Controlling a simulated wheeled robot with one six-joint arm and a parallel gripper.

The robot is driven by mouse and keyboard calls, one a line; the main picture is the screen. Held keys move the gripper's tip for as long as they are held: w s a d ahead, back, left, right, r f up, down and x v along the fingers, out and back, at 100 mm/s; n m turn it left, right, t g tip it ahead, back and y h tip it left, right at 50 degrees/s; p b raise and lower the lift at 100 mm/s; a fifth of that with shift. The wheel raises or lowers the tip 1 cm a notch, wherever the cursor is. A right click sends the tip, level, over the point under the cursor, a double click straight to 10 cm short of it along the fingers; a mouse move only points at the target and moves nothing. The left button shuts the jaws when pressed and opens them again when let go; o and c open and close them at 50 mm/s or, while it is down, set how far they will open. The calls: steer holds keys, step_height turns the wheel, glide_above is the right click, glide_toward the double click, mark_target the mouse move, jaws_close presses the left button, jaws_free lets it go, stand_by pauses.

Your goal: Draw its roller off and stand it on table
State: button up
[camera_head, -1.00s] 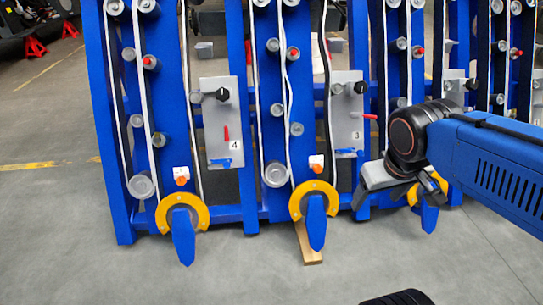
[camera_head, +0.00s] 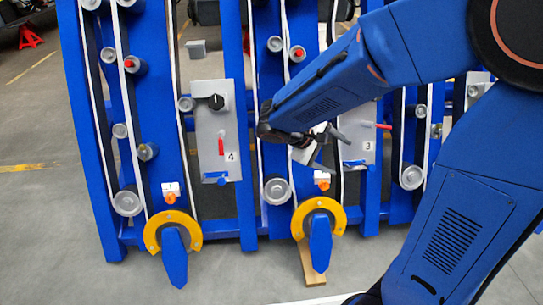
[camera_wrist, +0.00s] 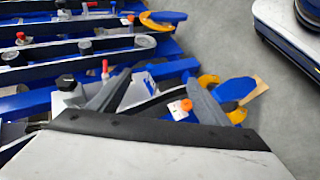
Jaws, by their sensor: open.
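The blue machine (camera_head: 160,80) carries several grey cylindrical rollers with pale belts around them. One red-centred roller (camera_head: 298,53) is high on the middle column, beside a plain grey roller (camera_head: 275,43). A larger grey roller (camera_head: 276,190) sits low on that column. Another red-centred roller (camera_head: 133,65) is on the left column. My gripper (camera_head: 322,146) is open in front of the panel marked 3, apart from the lower roller. In the wrist view its two grey fingers (camera_wrist: 160,100) are spread with no roller between them. I cannot identify a table.
Grey panels marked 4 (camera_head: 212,132) and 3 (camera_head: 357,150) have dark knobs and red levers. Yellow half-rings (camera_head: 173,232) with blue pointed tabs stick out low down. A wooden block (camera_head: 312,268) lies on the floor under the middle one.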

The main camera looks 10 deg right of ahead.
steer(key=w+a+f+n+t+h, duration=0.1)
steer(key=w+a+f+n+t, duration=0.25)
steer(key=w+a, duration=0.4)
steer(key=w+a+f+n+t+h, duration=0.1)
steer(key=w+a+f+n+t, duration=0.3)
steer(key=a, duration=0.6)
steer(key=shift+m, duration=0.35)
steer(key=x, duration=1.7)
steer(key=shift+w+f, duration=0.25)
steer(key=shift+t, duration=0.25)
steer(key=c, duration=1.6)
steer(key=shift+s+a+r, duration=0.1)
steer(key=shift+s+r, duration=0.9)
steer(key=shift+s, duration=0.75)
steer(key=shift+s+r, duration=1)
steer(key=shift+s, duration=0.75)
steer(key=shift+s+r, duration=1)
steer(key=shift+s, duration=0.7)
